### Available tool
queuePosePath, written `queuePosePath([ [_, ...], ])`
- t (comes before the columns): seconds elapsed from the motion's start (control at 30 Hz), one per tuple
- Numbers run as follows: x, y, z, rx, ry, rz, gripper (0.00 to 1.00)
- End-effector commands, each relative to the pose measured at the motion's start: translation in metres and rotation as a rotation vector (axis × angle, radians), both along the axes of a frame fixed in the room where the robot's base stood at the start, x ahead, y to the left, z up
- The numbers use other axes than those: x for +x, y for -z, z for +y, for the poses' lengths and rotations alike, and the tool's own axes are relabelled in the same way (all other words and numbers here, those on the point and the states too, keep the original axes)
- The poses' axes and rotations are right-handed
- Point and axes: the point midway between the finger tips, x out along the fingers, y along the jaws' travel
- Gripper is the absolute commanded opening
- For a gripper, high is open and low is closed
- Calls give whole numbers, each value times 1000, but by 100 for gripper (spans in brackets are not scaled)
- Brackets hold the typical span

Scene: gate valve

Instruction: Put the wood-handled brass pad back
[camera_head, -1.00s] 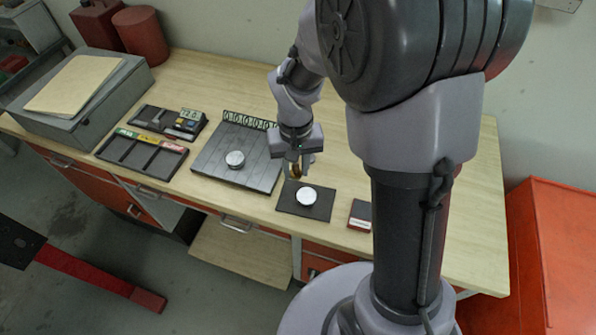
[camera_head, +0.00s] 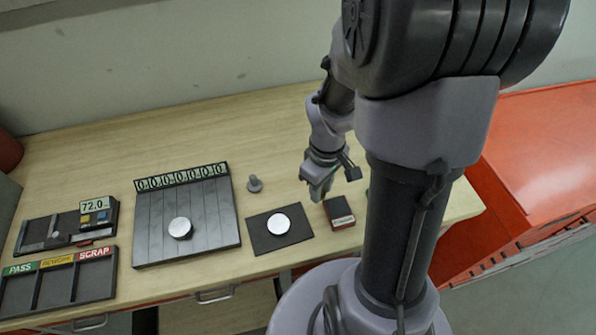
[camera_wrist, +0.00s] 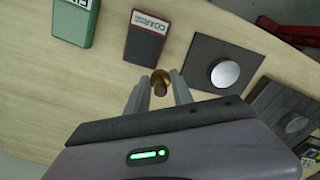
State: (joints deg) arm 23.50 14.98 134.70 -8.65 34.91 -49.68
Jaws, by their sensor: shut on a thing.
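My gripper (camera_head: 318,190) is over the bench, behind and slightly left of the red-and-black block in the head view. In the wrist view, its fingers are shut on the wood-handled brass pad (camera_wrist: 160,80), a small brown and brass round piece seen end-on between the tips. The head view does not show the pad clearly. A dark square mat (camera_head: 262,242) with a silver disc (camera_head: 279,224) on it lies to the left of my gripper. Both also show in the wrist view, the mat (camera_wrist: 200,55) and disc (camera_wrist: 225,73).
The red-and-black block marked COARSE (camera_wrist: 147,35) lies beside a green block (camera_wrist: 75,20). A small grey knobbed piece (camera_head: 254,184) stands behind the mat. A slatted dark plate (camera_head: 150,215) holds another silver disc (camera_head: 180,228). A PASS/SCRAP tray (camera_head: 60,287) is far left. The back bench is clear.

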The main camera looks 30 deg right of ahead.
Motion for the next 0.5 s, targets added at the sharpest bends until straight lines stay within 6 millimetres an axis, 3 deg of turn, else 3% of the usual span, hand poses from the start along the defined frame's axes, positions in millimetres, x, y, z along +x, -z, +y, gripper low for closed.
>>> queuePosePath([
  [0.1, 43, 6, 1, 0, -3, -1, 0],
  [0.2, 74, 9, 1, 0, -2, 0, 0],
  [0.43, 107, 11, 2, 0, 0, 0, 0],
  [0.5, 108, 24, 2, 1, 1, 2, 0],
])
